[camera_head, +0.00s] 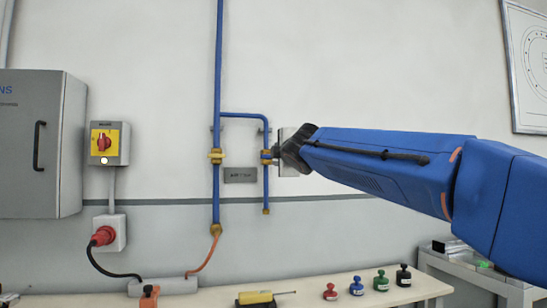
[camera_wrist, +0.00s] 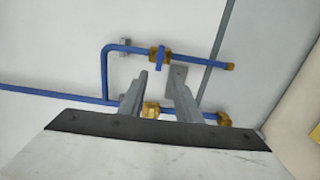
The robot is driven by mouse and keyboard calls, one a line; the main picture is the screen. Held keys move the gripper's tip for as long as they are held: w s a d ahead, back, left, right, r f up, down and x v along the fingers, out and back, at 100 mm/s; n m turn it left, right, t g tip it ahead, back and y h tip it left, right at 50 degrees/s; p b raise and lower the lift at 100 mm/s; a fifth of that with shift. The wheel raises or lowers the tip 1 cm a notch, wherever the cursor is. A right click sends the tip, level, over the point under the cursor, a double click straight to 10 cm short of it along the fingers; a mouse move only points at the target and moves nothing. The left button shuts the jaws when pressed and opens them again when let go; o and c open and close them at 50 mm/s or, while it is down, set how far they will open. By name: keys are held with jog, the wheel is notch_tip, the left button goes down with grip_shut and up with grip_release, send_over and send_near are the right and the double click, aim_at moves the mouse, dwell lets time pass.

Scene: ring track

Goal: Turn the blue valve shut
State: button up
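The blue valve shows in the wrist view as a blue handle (camera_wrist: 164,60) on a brass body (camera_wrist: 153,55), set in the blue branch pipe. The handle appears to lie across the pipe.
The main blue pipe (camera_head: 217,100) runs left of the branch, with another brass fitting (camera_head: 215,156). A small grey plate (camera_head: 240,175) sits between the pipes. A red-yellow switch (camera_head: 105,143) and grey cabinet (camera_head: 42,145) are further left. A bench (camera_head: 330,301) with small objects runs below.

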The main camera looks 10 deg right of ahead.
jog(key=shift+s, duration=2.7)
jog(key=s+d+f+m+g+h, duration=0.1)
jog(key=s+d+f+m+g, duration=0.2)
jog(key=f, duration=0.5)
jog(key=s+d+f+m+g+h, duration=0.1)
jog(key=s+d+f+m, duration=0.2)
jog(key=s+f, duration=0.3)
jog(key=s+f+m+g, duration=0.3)
jog(key=s+f, duration=0.6)
jog(key=f, duration=0.4)
jog(key=s+d+f+m+g+y, duration=0.1)
jog(key=s+f+m+g, duration=0.2)
jog(key=s+f, duration=0.7)
jog(key=s+f+m+g+y, duration=0.1)
jog(key=s+f+m+g, duration=0.2)
jog(key=s+f+m, duration=0.3)
jog(key=s+f, duration=0.4)
jog(key=f, duration=0.6)
jog(key=shift+d+f, duration=0.25)
jog(key=shift+f, duration=0.15)
